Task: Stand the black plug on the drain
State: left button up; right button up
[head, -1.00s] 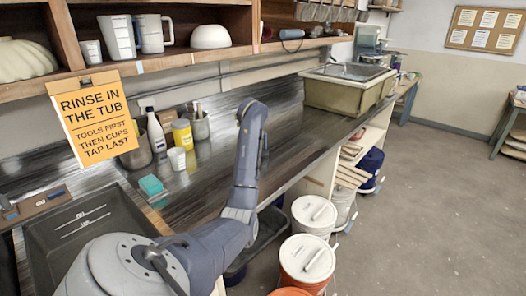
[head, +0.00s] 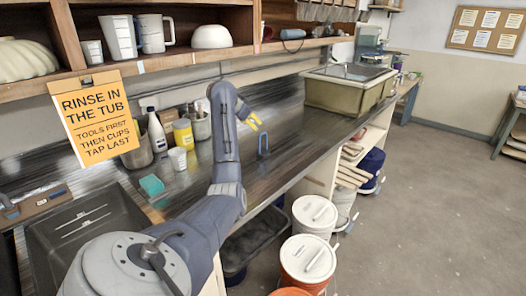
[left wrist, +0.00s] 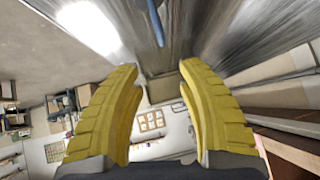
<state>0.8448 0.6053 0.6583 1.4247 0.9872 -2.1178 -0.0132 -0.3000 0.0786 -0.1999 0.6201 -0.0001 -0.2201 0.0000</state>
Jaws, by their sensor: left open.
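I cannot make out the black plug in either view. The dark tub (head: 45,232) is at lower left, partly behind my arm, and I see no drain in it. A slim blue upright loop (head: 263,143) stands on the counter just right of my gripper, apart from it. A blue strip, probably the same loop, shows at the top of the left wrist view (left wrist: 155,22).
A teal sponge (head: 152,185), a white cup (head: 177,159), a yellow container (head: 183,134) and a white bottle (head: 156,131) stand left of my arm. A shelf (head: 190,62) overhangs the back. A beige basin (head: 345,92) stands at the far end. Lidded buckets (head: 308,260) stand below.

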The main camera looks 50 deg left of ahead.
aim_at(264, 133)
pick_arm(q)
jog(key=shift+x, duration=7.6)
jog(key=shift+w+a+r, duration=0.15)
jog(key=shift+c, duration=0.6)
grip_shut()
